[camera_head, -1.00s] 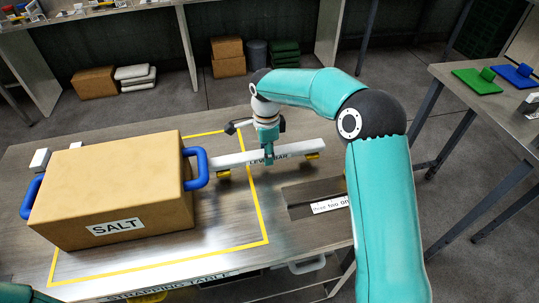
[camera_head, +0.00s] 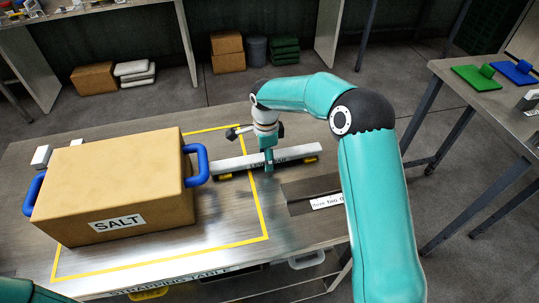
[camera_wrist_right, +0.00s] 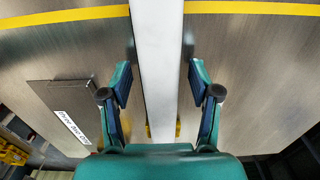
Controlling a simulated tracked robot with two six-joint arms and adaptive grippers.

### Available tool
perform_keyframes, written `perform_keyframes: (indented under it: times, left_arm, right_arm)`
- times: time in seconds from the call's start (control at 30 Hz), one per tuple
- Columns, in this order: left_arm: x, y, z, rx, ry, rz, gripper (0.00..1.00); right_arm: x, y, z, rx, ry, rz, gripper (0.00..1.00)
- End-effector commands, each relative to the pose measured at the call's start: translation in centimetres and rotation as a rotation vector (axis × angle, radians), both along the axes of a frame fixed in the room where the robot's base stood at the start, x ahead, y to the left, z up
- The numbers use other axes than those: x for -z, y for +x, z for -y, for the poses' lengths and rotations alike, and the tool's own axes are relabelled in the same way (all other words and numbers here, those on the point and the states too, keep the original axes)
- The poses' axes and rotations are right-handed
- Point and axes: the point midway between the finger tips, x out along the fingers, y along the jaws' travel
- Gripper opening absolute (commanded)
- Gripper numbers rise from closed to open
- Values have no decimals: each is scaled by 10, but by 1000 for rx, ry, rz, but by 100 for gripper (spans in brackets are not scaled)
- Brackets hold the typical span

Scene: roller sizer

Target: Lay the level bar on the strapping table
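The level bar (camera_head: 298,154) is a long pale bar with yellow feet. It appears to rest on the strapping table (camera_head: 165,262), crossing the right side of the yellow outline, to the right of the salt box. My right gripper (camera_head: 269,165) points down over the bar's middle. In the right wrist view the bar (camera_wrist_right: 158,70) runs between my right gripper's fingers (camera_wrist_right: 160,84), which stand apart with a narrow gap on each side. My left gripper is not in view; only a teal piece of my left arm shows at the lower left corner.
A tan salt box (camera_head: 115,180) with blue handles stands just left of the bar. A dark recessed panel with a label (camera_head: 326,201) lies at the table's front right. A side table (camera_head: 510,110) at right holds green and blue pieces. The table behind the bar is clear.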

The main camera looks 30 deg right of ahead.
Motion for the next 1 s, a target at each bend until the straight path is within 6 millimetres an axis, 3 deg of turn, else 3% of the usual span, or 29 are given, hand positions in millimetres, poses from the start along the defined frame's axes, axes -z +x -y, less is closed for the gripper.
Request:
perform_keyframes:
  times: [0.33,0.8,1.0]
  left_arm:
    - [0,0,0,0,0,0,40]
    - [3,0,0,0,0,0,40]
    - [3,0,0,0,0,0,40]
  right_arm:
    - [-14,1,0,1,-1,3,62]
    - [-102,1,-1,-1,0,3,62]
    - [-120,1,-1,-1,0,0,62]
